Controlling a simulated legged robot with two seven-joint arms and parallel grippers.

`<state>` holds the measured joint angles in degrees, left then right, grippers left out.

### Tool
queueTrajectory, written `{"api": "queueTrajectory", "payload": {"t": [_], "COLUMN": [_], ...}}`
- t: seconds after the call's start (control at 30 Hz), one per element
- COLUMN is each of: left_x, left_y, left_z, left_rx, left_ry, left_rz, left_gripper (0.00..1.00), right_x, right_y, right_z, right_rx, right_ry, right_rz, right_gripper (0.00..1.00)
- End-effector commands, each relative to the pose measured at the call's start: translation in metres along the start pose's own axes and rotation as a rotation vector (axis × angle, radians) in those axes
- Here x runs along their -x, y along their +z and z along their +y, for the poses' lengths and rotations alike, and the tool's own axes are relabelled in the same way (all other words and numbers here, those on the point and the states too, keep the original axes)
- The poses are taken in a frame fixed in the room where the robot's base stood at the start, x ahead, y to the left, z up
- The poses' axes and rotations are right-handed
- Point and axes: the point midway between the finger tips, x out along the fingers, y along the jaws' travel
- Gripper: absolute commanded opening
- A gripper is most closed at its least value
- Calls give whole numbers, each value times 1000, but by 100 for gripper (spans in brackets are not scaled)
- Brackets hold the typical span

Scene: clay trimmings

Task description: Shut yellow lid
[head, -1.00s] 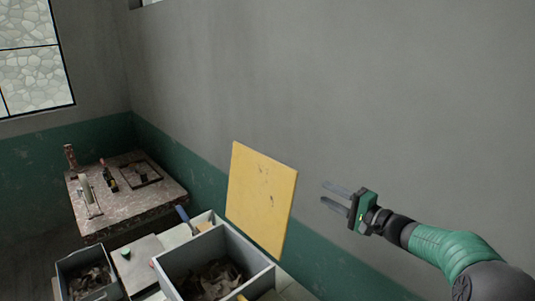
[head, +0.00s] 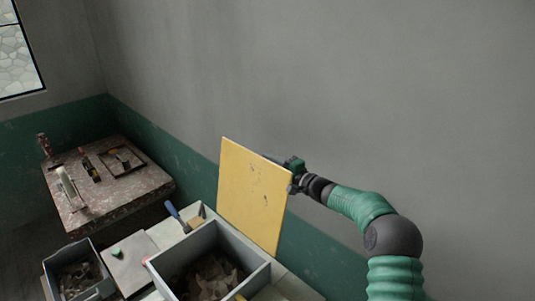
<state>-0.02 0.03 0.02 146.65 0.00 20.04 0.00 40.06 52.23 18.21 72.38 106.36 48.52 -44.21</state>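The yellow lid (head: 252,195) stands upright, open, at the back edge of a grey bin (head: 246,284). The bin holds brown clay trimmings (head: 212,278). My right gripper (head: 281,160) is behind the lid's upper right edge, with its arm coming in from the right. Its fingers are mostly hidden by the lid, so I cannot tell whether they are open or touch it. My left gripper is not in view.
A smaller bin of trimmings (head: 64,254) stands left, beside a grey board with a green item (head: 116,252). A blue-handled brush (head: 184,220) lies behind the large bin. A speckled table (head: 150,185) with tools stands at the back left. The wall rises behind the lid.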

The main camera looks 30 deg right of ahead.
Motion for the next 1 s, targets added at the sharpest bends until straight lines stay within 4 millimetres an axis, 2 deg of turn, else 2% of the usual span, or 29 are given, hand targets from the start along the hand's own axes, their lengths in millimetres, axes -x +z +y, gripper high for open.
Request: {"api": "queueTrajectory", "payload": {"t": [0.03,0.1,0.4,0.6,0.7,1.0], "left_x": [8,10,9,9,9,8], "left_y": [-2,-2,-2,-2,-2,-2], "left_z": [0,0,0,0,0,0], "left_rx": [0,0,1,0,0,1], "left_ry": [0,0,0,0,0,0], "left_rz": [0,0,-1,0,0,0], "left_gripper": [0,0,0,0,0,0], "right_x": [-6,-11,-14,-15,-15,-14], "right_y": [1,1,-3,-4,-4,-4], "right_z": [-5,-4,1,2,2,4], "right_rx": [1,1,-1,-2,-2,-3], "right_ry": [-1,-2,-1,0,1,4], "right_rz": [0,0,1,2,2,2], "right_gripper": [36,36,36,10,0,0]}}
